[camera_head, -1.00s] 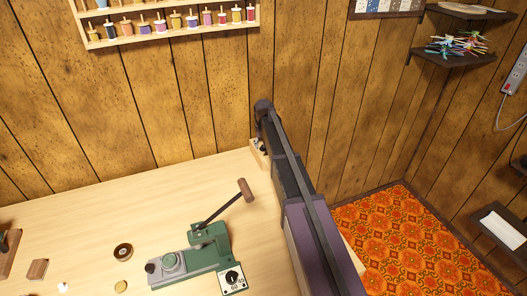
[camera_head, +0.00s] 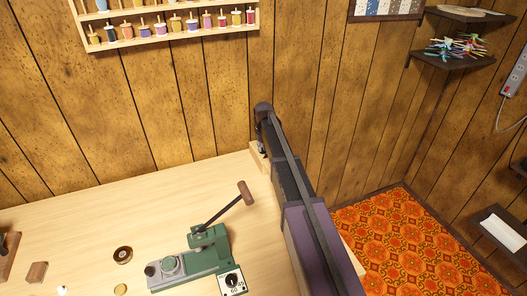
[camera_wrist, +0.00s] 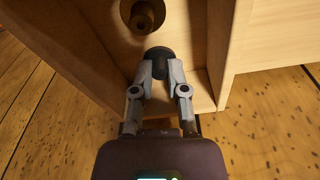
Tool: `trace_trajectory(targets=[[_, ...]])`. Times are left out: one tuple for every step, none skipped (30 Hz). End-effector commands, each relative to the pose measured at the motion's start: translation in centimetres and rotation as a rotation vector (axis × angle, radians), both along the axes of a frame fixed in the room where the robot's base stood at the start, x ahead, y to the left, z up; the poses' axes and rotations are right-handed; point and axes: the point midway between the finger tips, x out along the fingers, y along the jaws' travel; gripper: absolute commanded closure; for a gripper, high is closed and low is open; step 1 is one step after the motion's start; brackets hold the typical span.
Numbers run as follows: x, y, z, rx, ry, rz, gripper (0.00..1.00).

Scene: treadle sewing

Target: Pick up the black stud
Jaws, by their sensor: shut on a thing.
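In the wrist view my gripper (camera_wrist: 160,68) is shut, with its two fingertips on a dark, round-topped stud (camera_wrist: 158,52). The stud is in front of a pale wooden surface inside a wooden holder (camera_wrist: 239,45). I cannot tell whether the stud still touches the wood. In the head view my arm hides most of the holder (camera_head: 257,156), and the stud cannot be made out there.
A green hand press (camera_head: 208,258) with a raised lever stands on the pale table (camera_head: 100,215). Small round tins lie left of it. The panelled wall is close behind the holder.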

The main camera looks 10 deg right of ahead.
Motion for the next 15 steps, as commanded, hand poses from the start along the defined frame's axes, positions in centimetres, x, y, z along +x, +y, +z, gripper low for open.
trace_trajectory(targets=[[0.0,0.0,0.0,0.000,0.000,0.000,0.99],[0.0,0.0,0.0,0.000,0.000,0.000,0.99],[0.0,0.0,0.0,0.000,0.000,0.000,0.99],[0.0,0.0,0.0,0.000,0.000,0.000,0.99],[0.0,0.0,0.0,0.000,0.000,0.000,0.99],[0.0,0.0,0.1,0.000,0.000,0.000,0.99],[0.0,0.0,0.1,0.000,0.000,0.000,0.99],[0.0,0.0,0.2,0.000,0.000,0.000,0.99],[0.0,0.0,0.3,0.000,0.000,0.000,0.99],[0.0,0.0,0.4,0.000,0.000,0.000,0.99],[0.0,0.1,0.5,0.000,0.000,0.001,0.99],[0.0,0.1,0.7,0.000,0.000,0.001,0.99],[0.0,0.1,0.8,0.000,0.000,0.001,0.99],[0.0,0.1,1.0,0.000,0.000,0.001,0.99],[0.0,0.1,1.2,0.000,0.000,0.001,0.99]])
